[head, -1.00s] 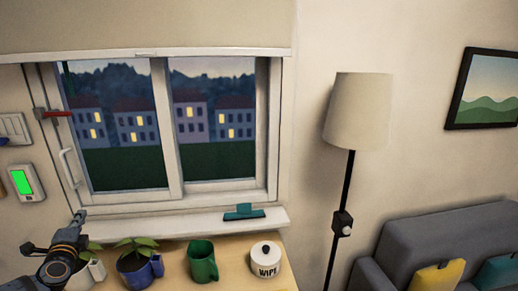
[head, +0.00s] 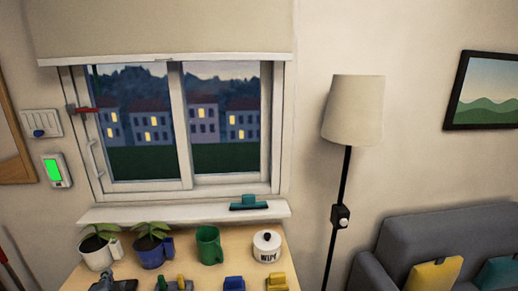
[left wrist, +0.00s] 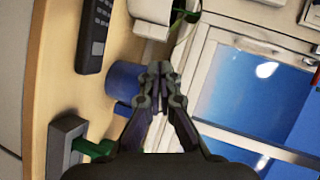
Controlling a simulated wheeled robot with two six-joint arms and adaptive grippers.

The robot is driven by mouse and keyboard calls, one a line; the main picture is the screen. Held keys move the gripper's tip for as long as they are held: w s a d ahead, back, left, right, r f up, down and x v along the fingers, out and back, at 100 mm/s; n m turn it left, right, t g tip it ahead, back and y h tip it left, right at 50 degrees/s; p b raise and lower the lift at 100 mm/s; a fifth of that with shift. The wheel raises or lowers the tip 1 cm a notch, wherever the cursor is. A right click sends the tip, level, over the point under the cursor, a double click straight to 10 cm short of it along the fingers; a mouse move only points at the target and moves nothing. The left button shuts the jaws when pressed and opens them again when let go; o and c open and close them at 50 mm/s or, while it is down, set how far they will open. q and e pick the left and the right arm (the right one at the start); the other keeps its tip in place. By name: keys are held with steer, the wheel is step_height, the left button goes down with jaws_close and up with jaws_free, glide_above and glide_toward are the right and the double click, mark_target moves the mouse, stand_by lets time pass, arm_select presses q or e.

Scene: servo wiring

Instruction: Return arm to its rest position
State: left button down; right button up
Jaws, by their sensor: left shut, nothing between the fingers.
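My left gripper (left wrist: 158,72) fills the lower middle of the left wrist view. Its two dark fingers meet at the tips, and nothing shows between them. In the head view a dark grey shape at the bottom edge, below the white plant pot (head: 97,256), may be part of my left arm or gripper; I cannot tell. My right gripper is in neither view.
On the wooden table stand a blue plant pot (head: 152,252), a green mug (head: 208,246) and a white lidded jar (head: 267,247). Yellow (head: 277,282) and blue (head: 234,283) pieces lie in front. A black remote-like object (left wrist: 96,36) and a grey block (left wrist: 66,146) lie in the wrist view.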

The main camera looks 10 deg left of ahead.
arm_select(q)
steer(key=s+d+f+n+g+h, duration=0.35)
steer(key=s+d+f, duration=0.45)
steer(key=d, duration=0.5)
steer(key=s+d+n+g+h, duration=0.1)
steer(key=s+d+g+h, duration=0.2)
steer(key=d, duration=0.5)
steer(key=s+d+n+g+h, duration=0.1)
steer(key=s+d+n+h, duration=0.15)
steer(key=s+d, duration=0.45)
step_height(320, 180, down, 26)
steer(key=s+a+f+g, duration=0.2)
steer(key=s+f, duration=1.4)
steer(key=s, duration=0.2)
steer(key=shift+s+f, duration=0.2)
steer(key=shift+s, duration=0.15)
